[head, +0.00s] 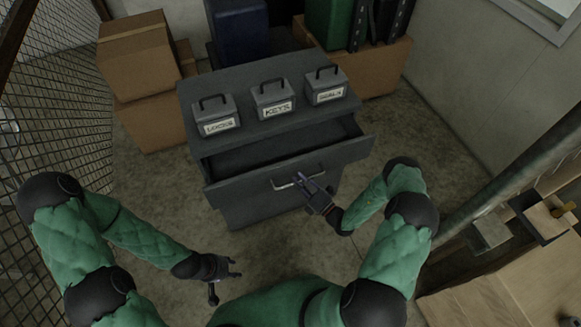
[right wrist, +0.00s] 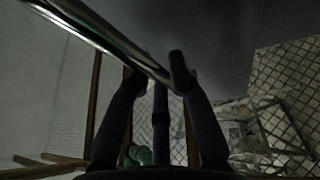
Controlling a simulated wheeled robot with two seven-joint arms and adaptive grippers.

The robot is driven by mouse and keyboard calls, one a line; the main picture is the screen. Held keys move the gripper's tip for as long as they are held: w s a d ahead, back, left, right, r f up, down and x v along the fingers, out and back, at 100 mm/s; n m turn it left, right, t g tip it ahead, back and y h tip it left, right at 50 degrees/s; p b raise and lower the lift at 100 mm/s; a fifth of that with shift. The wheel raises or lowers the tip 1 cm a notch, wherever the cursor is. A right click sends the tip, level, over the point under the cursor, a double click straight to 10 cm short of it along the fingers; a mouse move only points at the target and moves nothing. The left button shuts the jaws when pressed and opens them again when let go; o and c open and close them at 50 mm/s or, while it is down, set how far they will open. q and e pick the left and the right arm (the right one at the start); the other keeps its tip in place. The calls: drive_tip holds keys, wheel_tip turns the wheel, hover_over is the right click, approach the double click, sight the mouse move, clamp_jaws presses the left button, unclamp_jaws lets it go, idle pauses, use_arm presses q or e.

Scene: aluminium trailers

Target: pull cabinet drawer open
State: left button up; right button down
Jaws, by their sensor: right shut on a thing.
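The grey cabinet (head: 262,213) stands in the middle of the head view. Its top drawer (head: 236,186) is pulled partly out, and its dark inside shows behind the front panel. A metal bar handle (head: 285,187) runs across the drawer front; it also crosses the upper left of the right wrist view (right wrist: 90,32). My right gripper (head: 311,182) is at the right part of the handle, shut on it. In the right wrist view its fingers (right wrist: 158,75) meet at the bar. My left gripper (head: 232,268) hangs low, apart from the cabinet and empty, its fingers spread.
Labelled boxes for locks (head: 217,116), keys (head: 273,101) and seals (head: 325,87) stand on the cabinet top. Cardboard boxes (head: 140,60) are stacked behind left. A wire mesh wall (head: 55,110) is at left, a wooden bench (head: 500,285) at lower right. Floor in front is clear.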

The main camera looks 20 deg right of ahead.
drive_tip(key=s, duration=0.8)
drive_tip(key=shift+s+d+p, duration=0.2)
drive_tip(key=shift+s+p, duration=0.1)
drive_tip(key=shift+s, duration=0.05)
drive_tip(key=c, duration=1.1)
unclamp_jaws()
